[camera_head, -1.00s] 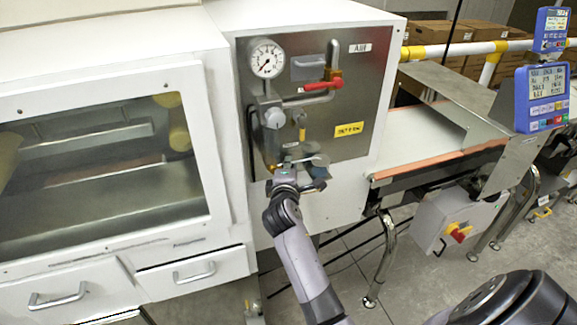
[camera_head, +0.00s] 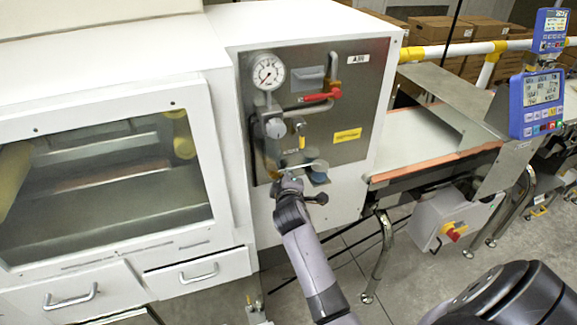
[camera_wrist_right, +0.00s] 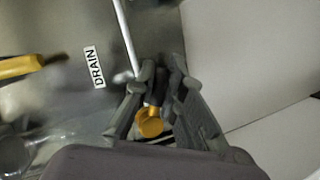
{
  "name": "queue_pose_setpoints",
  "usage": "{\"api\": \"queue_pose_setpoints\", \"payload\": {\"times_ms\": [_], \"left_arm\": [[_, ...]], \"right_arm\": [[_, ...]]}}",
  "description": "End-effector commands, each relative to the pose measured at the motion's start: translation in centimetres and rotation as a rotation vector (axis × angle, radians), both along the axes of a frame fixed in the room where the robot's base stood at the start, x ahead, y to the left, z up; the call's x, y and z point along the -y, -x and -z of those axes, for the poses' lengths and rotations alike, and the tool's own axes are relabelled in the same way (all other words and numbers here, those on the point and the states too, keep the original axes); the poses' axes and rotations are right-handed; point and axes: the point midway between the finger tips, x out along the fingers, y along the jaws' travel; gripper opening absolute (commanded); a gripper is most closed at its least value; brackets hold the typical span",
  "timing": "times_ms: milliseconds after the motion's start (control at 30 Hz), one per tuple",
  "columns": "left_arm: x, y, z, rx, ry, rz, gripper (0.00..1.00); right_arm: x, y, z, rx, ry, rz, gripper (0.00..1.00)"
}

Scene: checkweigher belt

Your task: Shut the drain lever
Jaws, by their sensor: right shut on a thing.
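My right gripper (camera_head: 290,180) is at the lower edge of the grey valve panel (camera_head: 355,110) in the head view. In the right wrist view (camera_wrist_right: 157,95) its fingers are closed around a dark lever with a brass-yellow end (camera_wrist_right: 149,122), which sits between them. A white label reading DRAIN (camera_wrist_right: 94,67) is on the panel just left of the fingers. A thin bright rod (camera_wrist_right: 125,35) runs down close to the fingertips. In the head view the gripper hides most of the held lever. My left gripper is not in view.
A red-handled valve (camera_head: 320,97), a round gauge (camera_head: 269,72) and a yellow lever (camera_head: 301,130) are above the gripper. A grey disc (camera_head: 318,165) is close to its right. A conveyor belt (camera_head: 420,140) stands right, a windowed white cabinet (camera_head: 215,120) left.

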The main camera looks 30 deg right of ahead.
Motion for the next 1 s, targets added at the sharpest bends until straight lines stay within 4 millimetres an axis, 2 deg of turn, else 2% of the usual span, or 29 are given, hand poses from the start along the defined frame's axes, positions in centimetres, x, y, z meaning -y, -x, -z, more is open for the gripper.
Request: {"api": "queue_pose_setpoints", "payload": {"times_ms": [33,100,500,733,1000], "left_arm": [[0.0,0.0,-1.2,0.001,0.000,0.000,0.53],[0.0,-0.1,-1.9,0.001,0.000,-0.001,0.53],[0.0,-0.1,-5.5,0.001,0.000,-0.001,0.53],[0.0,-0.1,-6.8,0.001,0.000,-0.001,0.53],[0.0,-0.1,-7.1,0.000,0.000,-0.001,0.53]], "right_arm": [[0.0,0.0,-0.4,0.008,-0.041,0.001,0.00],[-0.1,0.0,-0.1,0.024,-0.106,0.001,0.00],[-1.1,-0.2,1.2,0.112,-0.474,0.001,0.00],[-1.8,-0.4,1.9,0.165,-0.687,0.001,0.00],[-2.7,-0.7,2.4,0.218,-0.909,0.000,0.00]]}}
